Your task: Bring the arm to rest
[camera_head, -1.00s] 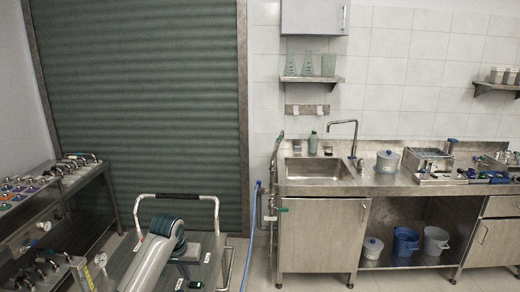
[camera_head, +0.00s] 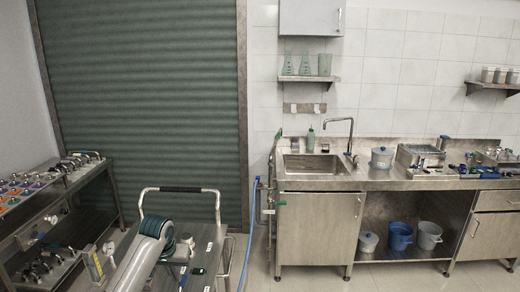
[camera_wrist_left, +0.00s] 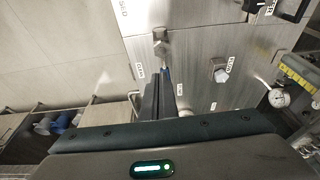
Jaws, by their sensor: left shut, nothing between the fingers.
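My left arm (camera_head: 143,264) is pale grey and rises from the bottom of the head view over a steel cart, bending at its top beside dark teal rings. Its hand is hard to make out there. In the left wrist view my left gripper (camera_wrist_left: 160,92) shows as dark fingers closed together with nothing between them. The fingers point toward a labelled steel panel (camera_wrist_left: 196,50) with fittings on it. I cannot tell the gap between fingertips and panel. My right gripper is not in view.
The cart's push handle (camera_head: 181,190) stands behind the arm. A bench (camera_head: 85,178) with valves and knobs is at left. A sink counter (camera_head: 375,181) with several items on it is at right, with a blue bucket (camera_head: 400,236) below. Floor shows between cart and counter.

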